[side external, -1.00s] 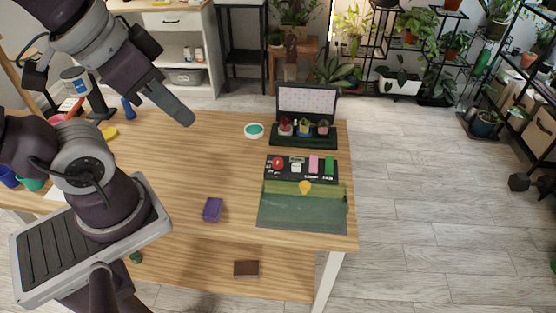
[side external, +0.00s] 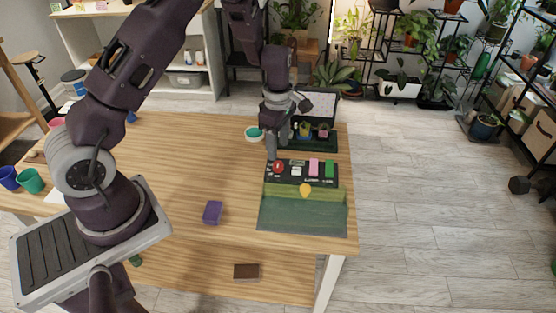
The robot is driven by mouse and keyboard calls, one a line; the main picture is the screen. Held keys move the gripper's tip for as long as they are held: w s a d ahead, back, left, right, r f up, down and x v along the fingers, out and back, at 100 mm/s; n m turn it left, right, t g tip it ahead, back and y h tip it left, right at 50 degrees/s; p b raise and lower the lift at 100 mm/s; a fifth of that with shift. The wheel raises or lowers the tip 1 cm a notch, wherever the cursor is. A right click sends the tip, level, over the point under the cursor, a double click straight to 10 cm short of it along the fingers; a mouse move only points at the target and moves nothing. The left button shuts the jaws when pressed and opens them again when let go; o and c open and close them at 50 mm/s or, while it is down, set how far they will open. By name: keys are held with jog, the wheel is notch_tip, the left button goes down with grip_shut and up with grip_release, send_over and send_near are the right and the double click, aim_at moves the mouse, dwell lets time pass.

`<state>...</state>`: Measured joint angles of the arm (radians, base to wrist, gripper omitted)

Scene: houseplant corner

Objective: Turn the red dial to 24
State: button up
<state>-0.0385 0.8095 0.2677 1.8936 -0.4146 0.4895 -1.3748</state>
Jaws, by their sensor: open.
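The red dial (side external: 278,167) sits at the left end of a black control panel (side external: 300,179) on the wooden table. Its number marks are too small to read. My gripper (side external: 272,152) points down just above and behind the dial, with its fingers open. In this view, its fingertips come close to the dial's far edge. I cannot tell whether they touch it.
A white part (side external: 296,170), a pink block (side external: 313,168) and a green block (side external: 329,169) sit right of the dial. A yellow knob (side external: 305,189) is in front. An open case with small pots (side external: 323,131) stands behind. A purple block (side external: 213,212) lies at front left.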

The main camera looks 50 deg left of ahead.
aim_at(278, 164)
notch_tip(278, 164, down, 6)
grip_shut()
dwell(0.4)
